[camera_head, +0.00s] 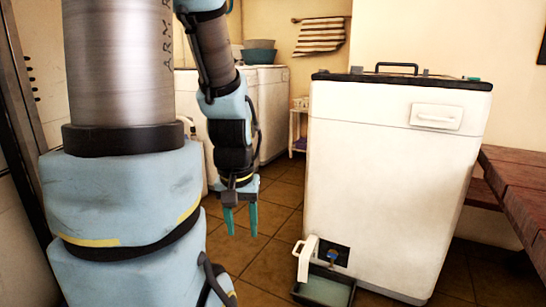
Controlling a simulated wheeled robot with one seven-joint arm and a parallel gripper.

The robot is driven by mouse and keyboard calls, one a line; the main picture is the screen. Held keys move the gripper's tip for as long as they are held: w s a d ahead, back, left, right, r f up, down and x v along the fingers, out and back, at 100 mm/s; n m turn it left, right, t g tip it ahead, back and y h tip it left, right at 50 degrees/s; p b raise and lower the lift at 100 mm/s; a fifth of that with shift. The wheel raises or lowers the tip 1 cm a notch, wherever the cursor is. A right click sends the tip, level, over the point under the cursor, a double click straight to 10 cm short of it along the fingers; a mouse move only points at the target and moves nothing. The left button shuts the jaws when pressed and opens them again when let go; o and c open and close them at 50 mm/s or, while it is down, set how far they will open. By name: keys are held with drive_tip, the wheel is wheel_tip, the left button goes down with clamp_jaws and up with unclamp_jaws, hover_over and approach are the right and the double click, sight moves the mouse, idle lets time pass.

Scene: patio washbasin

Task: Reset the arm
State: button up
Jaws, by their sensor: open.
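My gripper (240,220) points straight down, with two teal fingers set apart and nothing between them. My blue and grey arm is folded, with its large lower links filling the left of the picture and its forearm hanging behind them. The gripper is over the tiled floor, left of the white washing machine (392,175), and does not appear to touch anything.
A small tray (335,300) with pale liquid sits at the machine's foot, under an open white flap (307,257). A wooden table (515,180) stands at the right. More white appliances (270,105) stand behind my arm, with bowls (259,52) on top. Tiled floor is clear between.

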wheel_tip(320, 180, up, 23)
drive_tip(key=p, duration=2)
drive_tip(key=shift+f, duration=0.15)
